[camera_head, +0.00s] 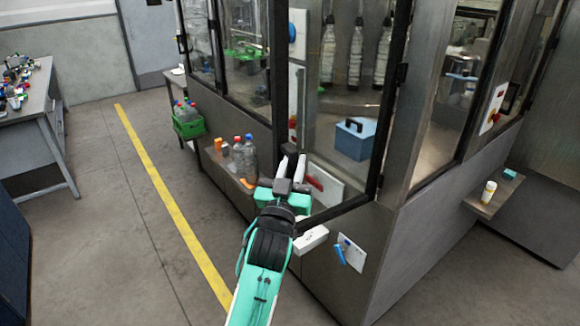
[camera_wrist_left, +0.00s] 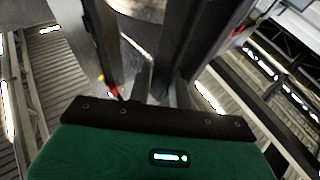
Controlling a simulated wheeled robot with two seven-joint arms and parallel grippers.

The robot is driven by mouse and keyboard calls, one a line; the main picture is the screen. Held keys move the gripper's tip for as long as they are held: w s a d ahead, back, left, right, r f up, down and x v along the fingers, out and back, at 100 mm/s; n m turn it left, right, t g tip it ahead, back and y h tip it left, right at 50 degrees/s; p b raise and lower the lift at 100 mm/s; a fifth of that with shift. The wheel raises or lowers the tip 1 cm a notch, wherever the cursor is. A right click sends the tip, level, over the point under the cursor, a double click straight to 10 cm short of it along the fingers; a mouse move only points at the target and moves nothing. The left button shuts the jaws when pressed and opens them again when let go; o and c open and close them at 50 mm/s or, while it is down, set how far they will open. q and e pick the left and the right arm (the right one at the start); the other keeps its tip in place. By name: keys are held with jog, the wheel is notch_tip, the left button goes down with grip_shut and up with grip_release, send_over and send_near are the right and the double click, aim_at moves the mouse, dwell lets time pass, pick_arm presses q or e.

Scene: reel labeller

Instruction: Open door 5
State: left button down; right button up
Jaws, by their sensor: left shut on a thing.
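A glass door with a black frame (camera_head: 388,110) stands at the near corner of the machine, with hinges on its right side. I take it to be door 5; no number is legible. Its lower edge appears swung out from the machine body, so it looks partly open. My left gripper (camera_head: 291,160) is at the door's free left side, low down, and is shut on it. Whether the fingers hold a handle or the frame edge is hard to tell. In the left wrist view, a dark upright part of the door (camera_wrist_left: 185,45) rises between the fingers (camera_wrist_left: 158,85). My right gripper is out of view.
Behind the glass are a blue box (camera_head: 355,138) and hanging bottles (camera_head: 356,55). A ledge with bottles (camera_head: 243,155) and a green crate (camera_head: 188,122) stand left of the gripper. A small shelf (camera_head: 492,196) juts out at right. The floor by the yellow line (camera_head: 165,190) is clear.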

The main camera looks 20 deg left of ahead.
pick_arm(q)
jog(key=shift+r, duration=0.25)
jog(key=c, duration=1.6)
grip_release()
jog(key=shift+d, duration=0.1)
jog(key=shift+o, duration=0.2)
jog(key=shift+d+f, duration=0.1)
jog(key=shift+w+d, duration=0.1)
jog(key=shift+f, duration=0.1)
jog(key=shift+f, duration=0.1)
